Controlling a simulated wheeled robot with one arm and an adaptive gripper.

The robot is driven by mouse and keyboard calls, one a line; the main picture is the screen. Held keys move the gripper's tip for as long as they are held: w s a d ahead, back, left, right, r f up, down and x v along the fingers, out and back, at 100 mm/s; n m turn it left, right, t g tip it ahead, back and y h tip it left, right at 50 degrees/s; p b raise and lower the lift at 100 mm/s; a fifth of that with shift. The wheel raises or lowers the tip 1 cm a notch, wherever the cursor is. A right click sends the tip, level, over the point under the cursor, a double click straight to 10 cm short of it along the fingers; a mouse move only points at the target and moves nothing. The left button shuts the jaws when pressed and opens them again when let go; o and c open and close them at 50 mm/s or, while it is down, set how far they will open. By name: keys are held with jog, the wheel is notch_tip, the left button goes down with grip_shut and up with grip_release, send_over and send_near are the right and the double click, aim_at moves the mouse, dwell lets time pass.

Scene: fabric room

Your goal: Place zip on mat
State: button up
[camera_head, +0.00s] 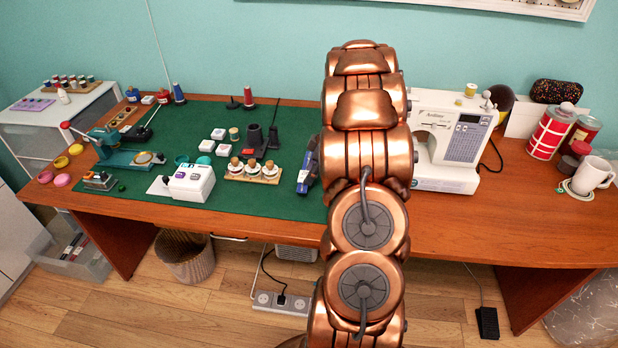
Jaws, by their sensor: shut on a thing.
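The green mat (262,207) covers the left and middle part of the wooden desk, with many sewing items on it. My copper arm rises through the middle of the view and hides the right part of the mat. My gripper does not show; the arm blocks the view behind it. A blue and grey object (308,166) sticks out at the left side of my arm, over the mat; I cannot tell what it is or whether it is held. I cannot pick out a zip for certain.
A white sewing machine (443,145) stands right of my arm. A white box (190,183), a teal press (125,150) and a wooden spool holder (254,172) stand on the mat. Tins and a white mug (592,176) are at the right. Bare mat shows at the front middle.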

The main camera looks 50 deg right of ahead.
aim_at(311, 187)
jog(key=shift+f+p, duration=0.3)
jog(key=shift+f, duration=1.4)
jog(key=shift+f, duration=0.15)
jog(key=o, duration=0.9)
jog(key=shift+c, duration=0.2)
jog(key=shift+r, duration=0.2)
